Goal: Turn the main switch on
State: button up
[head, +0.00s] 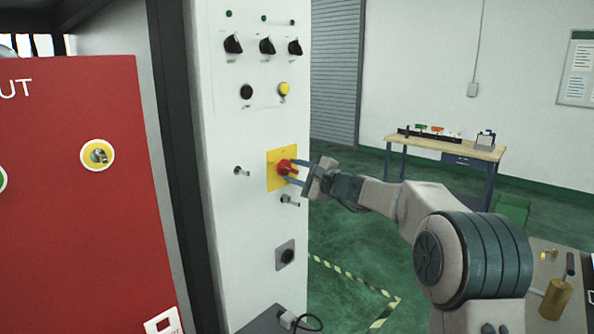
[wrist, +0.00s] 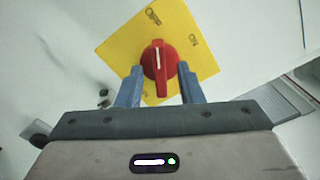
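The main switch is a red rotary knob (head: 285,168) on a yellow plate (head: 273,179) on the white cabinet front. In the wrist view the red knob (wrist: 159,62) has a white line pointing roughly up in the picture, and the yellow plate (wrist: 118,52) is tilted, with OFF at its top and ON at its right. My gripper (head: 295,172) reaches in from the right. Its two blue fingers (wrist: 160,87) are apart, one on each side of the knob's lower part, with small gaps visible. I cannot tell whether either finger touches the knob.
The cabinet (head: 246,130) has black selector knobs and a yellow button above the switch, and toggle levers (head: 290,201) beside and below it. A red panel (head: 70,200) stands at the left. A workbench (head: 445,146) is far back. Green floor is open between.

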grip_shut()
jog(key=m, duration=0.5)
jog(key=shift+m+p, duration=0.3)
jog(key=shift+m, duration=0.1)
jog(key=m+p, duration=0.1)
jog(key=m, duration=0.3)
jog(key=shift+f+m+p, duration=0.1)
jog(key=shift+m+p, duration=0.55)
jog(key=shift+m, duration=0.35)
jog(key=shift+f, duration=0.1)
